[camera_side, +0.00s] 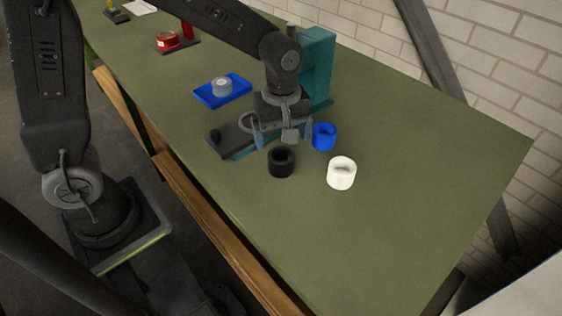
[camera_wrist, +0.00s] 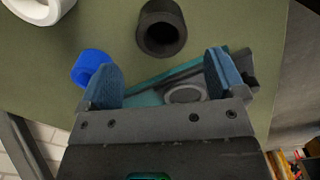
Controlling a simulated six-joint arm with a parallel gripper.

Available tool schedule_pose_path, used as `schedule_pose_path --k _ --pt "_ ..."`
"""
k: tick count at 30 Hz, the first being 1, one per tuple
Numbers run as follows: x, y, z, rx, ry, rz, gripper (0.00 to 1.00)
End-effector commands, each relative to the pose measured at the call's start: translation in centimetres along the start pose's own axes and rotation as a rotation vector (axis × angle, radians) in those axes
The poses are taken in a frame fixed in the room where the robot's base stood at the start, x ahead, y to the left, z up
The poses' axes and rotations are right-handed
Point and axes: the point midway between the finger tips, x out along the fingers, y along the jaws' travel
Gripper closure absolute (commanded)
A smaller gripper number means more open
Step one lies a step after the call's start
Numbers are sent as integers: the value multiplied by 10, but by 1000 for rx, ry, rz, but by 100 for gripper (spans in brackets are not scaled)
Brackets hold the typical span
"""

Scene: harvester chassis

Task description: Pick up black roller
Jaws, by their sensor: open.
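The black roller (camera_side: 281,162) is a short hollow cylinder on the green table, at the front of the group of rollers. In the wrist view the black roller (camera_wrist: 162,30) is at the top middle, beyond the fingertips and roughly in line with the gap between them. My gripper (camera_side: 284,136) points down beside it, on the far side of the black roller in the side view. In the wrist view my gripper (camera_wrist: 164,80) has its two blue fingers wide apart, with nothing held between them.
A blue roller (camera_side: 324,137) and a white roller (camera_side: 342,173) stand close to the right. A teal and dark fixture (camera_side: 233,139) lies under and beside my gripper. A blue tray (camera_side: 208,97) holds a grey part. The table's front right is clear.

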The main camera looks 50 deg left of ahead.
Motion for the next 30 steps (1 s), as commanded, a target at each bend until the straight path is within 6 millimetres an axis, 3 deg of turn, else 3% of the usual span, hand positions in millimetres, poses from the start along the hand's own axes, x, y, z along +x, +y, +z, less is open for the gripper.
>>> schedule_pose_path --k 8,18,26,30 --pt "23 -1 0 1 0 -2 11" --pt "65 -3 2 1 -1 0 11" --pt "68 -3 2 2 -1 2 11" --pt "67 -3 2 2 -1 2 23"
